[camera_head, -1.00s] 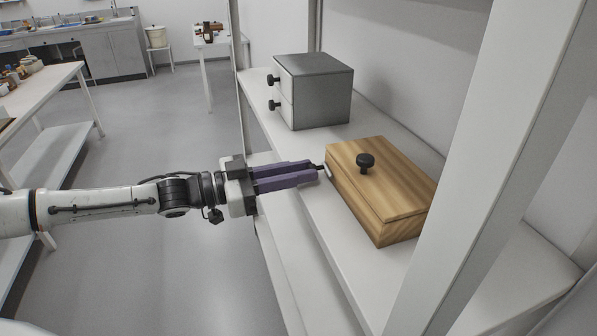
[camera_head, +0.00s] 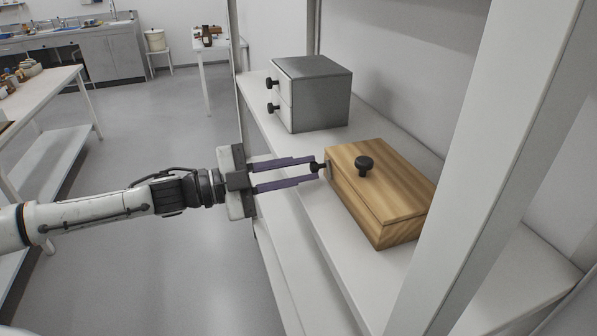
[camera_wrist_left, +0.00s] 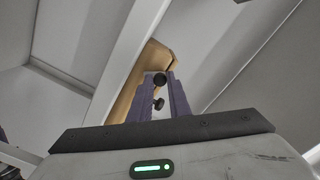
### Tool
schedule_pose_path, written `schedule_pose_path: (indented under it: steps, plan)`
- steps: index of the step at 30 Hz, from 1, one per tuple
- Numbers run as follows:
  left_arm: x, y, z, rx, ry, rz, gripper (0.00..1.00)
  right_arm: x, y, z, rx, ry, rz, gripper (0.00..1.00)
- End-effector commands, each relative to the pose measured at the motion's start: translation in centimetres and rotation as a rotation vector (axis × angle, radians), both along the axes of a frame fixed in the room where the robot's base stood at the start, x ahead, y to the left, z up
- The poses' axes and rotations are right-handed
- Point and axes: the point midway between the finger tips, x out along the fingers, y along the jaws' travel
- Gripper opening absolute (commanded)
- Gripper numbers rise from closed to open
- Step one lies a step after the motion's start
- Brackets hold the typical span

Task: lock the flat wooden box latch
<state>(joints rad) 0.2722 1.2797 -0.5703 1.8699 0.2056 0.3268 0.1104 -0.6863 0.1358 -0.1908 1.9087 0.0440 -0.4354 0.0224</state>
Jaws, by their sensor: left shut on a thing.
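The flat wooden box (camera_head: 385,205) sits on the white shelf with its lid down. A dark round knob (camera_head: 365,164) stands on its lid. On the box's left end is a small pale metal latch plate (camera_head: 329,170) with a dark latch knob (camera_head: 316,167). My left gripper (camera_head: 318,171) reaches in from the left, and its purple fingers are shut on the latch knob, one above the other in the head view. In the left wrist view, dark knobs show between the fingers (camera_wrist_left: 160,90), with the box (camera_wrist_left: 154,58) beyond. The fingers partly hide the latch.
A grey metal two-drawer cabinet (camera_head: 312,92) with dark knobs stands behind the box on the shelf (camera_head: 290,150). A white upright post (camera_head: 480,170) rises close to the right of the box. Open floor lies left of the shelf.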

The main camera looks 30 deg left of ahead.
Motion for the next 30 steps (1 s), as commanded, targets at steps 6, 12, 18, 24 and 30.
schedule_pose_path:
  steps: [6, 12, 18, 24, 30]
  plan:
    - [-0.4, -0.4, 0.1, 0.148, -0.133, 0.000, 0.00, 0.0, 0.0, -0.7, 0.000, 0.000, 0.000, 0.42]
    - [-0.6, -0.7, 0.3, 0.262, -0.234, 0.001, 0.00, 0.0, 0.0, -1.2, -0.002, 0.004, 0.002, 0.42]
    - [-0.9, -1.0, 0.4, 0.343, -0.307, 0.000, 0.00, 0.0, 0.1, -1.3, -0.002, 0.002, 0.004, 0.42]
    - [-1.0, -1.1, 0.5, 0.387, -0.347, 0.000, 0.00, 0.1, 0.3, -1.3, -0.001, -0.001, 0.007, 0.42]
    - [-1.0, -1.2, 0.5, 0.402, -0.359, 0.001, 0.00, 0.2, 0.3, -1.2, 0.000, -0.005, 0.007, 0.42]
